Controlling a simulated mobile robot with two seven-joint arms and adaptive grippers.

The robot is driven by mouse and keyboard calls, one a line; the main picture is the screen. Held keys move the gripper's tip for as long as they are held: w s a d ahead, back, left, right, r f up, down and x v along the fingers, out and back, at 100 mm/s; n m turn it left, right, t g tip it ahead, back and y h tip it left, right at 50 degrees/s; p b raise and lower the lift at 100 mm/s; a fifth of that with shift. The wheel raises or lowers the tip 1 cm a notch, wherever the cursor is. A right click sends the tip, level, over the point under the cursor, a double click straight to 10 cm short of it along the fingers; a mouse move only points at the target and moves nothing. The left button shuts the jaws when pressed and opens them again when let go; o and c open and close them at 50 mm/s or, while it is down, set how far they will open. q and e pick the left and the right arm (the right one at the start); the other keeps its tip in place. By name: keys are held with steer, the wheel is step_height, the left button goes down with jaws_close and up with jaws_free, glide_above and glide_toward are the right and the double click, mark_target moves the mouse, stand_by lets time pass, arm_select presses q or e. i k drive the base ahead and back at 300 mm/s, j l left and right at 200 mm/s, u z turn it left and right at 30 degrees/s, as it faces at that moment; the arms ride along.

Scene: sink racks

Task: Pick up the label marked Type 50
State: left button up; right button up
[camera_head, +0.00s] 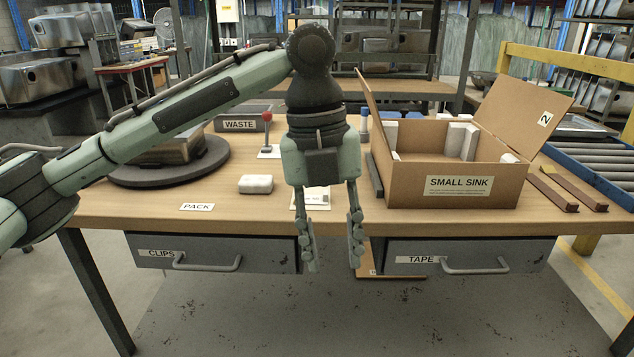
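A small white label (317,198) with dark print lies near the front edge of the table, seen between and behind the fingers of my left gripper (332,263). The print is too small to read for certain, and the gripper partly hides the label. My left gripper points down with its two fingers apart and nothing between them. Its fingertips show in front of the table's front edge, apart from the label. My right gripper is not in view.
An open cardboard box (450,172) marked SMALL SINK stands right. CLIPS (215,255) and TAPE (465,256) drawers hang below. The front left tabletop is mostly clear.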

mark_target(310, 199)
steer(key=i, duration=1.05)
